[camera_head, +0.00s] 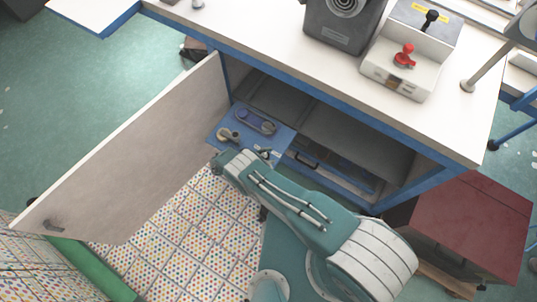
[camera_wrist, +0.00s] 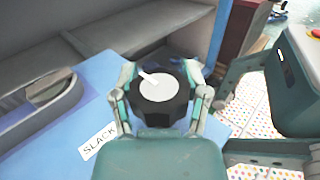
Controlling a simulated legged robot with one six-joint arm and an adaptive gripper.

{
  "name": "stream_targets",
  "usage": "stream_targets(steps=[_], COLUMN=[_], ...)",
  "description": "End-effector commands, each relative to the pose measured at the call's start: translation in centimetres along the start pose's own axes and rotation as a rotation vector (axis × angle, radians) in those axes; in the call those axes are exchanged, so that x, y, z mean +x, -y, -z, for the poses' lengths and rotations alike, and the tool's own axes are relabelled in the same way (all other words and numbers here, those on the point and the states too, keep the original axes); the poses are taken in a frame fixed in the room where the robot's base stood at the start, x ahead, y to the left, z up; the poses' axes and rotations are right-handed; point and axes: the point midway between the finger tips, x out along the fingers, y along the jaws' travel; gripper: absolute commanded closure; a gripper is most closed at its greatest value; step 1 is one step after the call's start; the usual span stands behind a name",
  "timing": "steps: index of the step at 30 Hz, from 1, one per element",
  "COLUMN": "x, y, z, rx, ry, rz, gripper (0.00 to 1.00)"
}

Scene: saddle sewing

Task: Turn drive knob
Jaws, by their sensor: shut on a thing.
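The drive knob (camera_wrist: 160,92) is round and black with a white face and a pale pointer mark. It sits at the centre of the wrist view, over a light blue panel (camera_wrist: 60,140). My gripper (camera_wrist: 165,88) is shut on it, with one finger against each side. A label reading SLACK (camera_wrist: 98,141) is on the panel to the left. In the head view the blue panel (camera_head: 279,142) projects from the cabinet under the table, and my arm reaches to its front edge. I cannot tell the knob there.
An open pale door (camera_head: 130,150) stands left of the panel. A long oval fitting (camera_head: 255,121) and a small brownish fitting (camera_head: 228,134) sit on the panel. The white tabletop (camera_head: 240,32) overhangs behind. A dark red cabinet (camera_head: 475,230) stands at right.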

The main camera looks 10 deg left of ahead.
Motion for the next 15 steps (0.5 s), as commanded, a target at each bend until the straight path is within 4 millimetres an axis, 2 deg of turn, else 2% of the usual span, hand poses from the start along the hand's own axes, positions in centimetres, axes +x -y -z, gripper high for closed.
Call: stream_targets(steps=[11,12,15], x=[-0.12,-0.12,-0.09], y=[-0.25,-0.24,-0.19], z=[-0.18,-0.18,-0.14], rx=[0.006,0.006,0.005], ry=[-0.001,-0.001,-0.001], rz=[-0.001,-0.001,-0.001], gripper=[0.88,0.24,0.24])
